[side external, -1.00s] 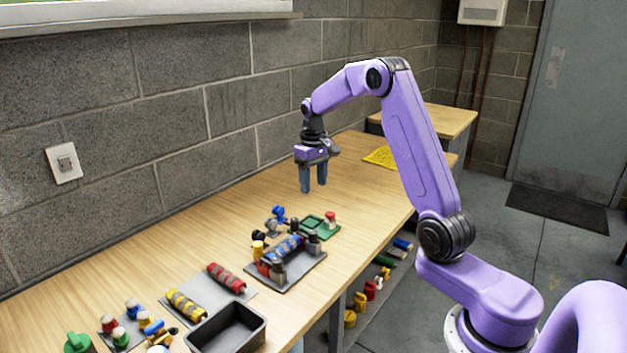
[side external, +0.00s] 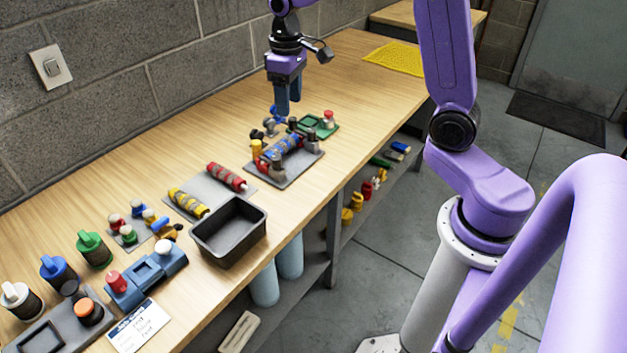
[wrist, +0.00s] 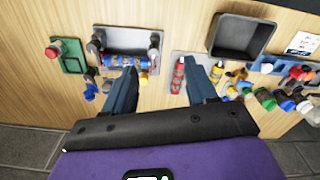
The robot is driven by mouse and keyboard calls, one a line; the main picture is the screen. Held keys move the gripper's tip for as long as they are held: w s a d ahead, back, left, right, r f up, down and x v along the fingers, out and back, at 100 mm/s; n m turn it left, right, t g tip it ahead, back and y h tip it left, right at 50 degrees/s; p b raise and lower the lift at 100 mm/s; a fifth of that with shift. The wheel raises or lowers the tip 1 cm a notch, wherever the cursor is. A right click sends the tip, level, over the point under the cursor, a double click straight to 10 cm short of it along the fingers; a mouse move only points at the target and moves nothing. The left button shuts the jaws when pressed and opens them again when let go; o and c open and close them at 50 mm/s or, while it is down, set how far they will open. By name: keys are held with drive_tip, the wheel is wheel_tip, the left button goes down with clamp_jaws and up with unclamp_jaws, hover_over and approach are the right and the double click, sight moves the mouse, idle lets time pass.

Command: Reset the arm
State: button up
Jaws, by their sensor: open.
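My gripper (side external: 288,110) hangs over the bench with its blue fingers pointing down. In the wrist view, its two fingers (wrist: 160,72) are spread apart with nothing between them. In the side view, the fingers overlap and look nearly edge-on. They appear in front of or above the back of a grey fixture (side external: 298,170) that holds a blue banded roll (side external: 283,145); the exact height gap is unclear. The same roll (wrist: 126,62) shows near the left finger in the wrist view, and a red roll (wrist: 178,78) lies by the right finger.
A grey plate holds a red roll (side external: 226,177) and a yellow roll (side external: 188,203). An empty black tray (side external: 230,245) stands at the bench's front edge. Pads and knobs crowd the bench's near end. A yellow mat (side external: 395,58) lies at the far end; wood around it is clear.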

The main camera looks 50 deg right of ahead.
drive_tip(key=s+a+n, duration=0.3)
drive_tip(key=s+n, duration=0.1)
drive_tip(key=s, duration=1)
drive_tip(key=s+a+n, duration=0.3)
drive_tip(key=s+n, duration=0.2)
drive_tip(key=s, duration=1)
drive_tip(key=shift+s+a+f, duration=0.25)
drive_tip(key=shift+a+f, duration=0.05)
drive_tip(key=shift+a, duration=0.1)
